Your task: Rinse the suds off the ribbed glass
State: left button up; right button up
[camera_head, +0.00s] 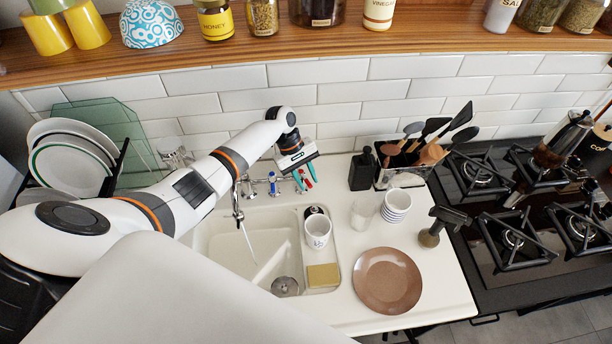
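A clear glass (362,213) stands upright on the counter right of the sink; its ribs and any suds are too small to tell. The tap (237,205) has a thin water stream running into the left basin of the sink (212,238). My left gripper (304,179) is behind the sink at the tap handles, pointing down, with its teal fingers around or beside a red handle. Whether it grips this handle is unclear. The blue handle (273,184) is just left of it. My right gripper is out of view.
A white mug (317,231) and a sponge (323,275) are in the sink's right part. Stacked striped cups (396,203), a brown plate (387,281) and a brush (430,238) stand right. A dish rack (122,165) is left, the hob (500,268) far right.

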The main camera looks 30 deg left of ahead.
pick_arm(q)
jog(key=b+v, duration=0.2)
jog(key=v, duration=1)
jog(key=shift+s+d, duration=0.1)
jog(key=shift+s, duration=0.05)
dwell(0.3)
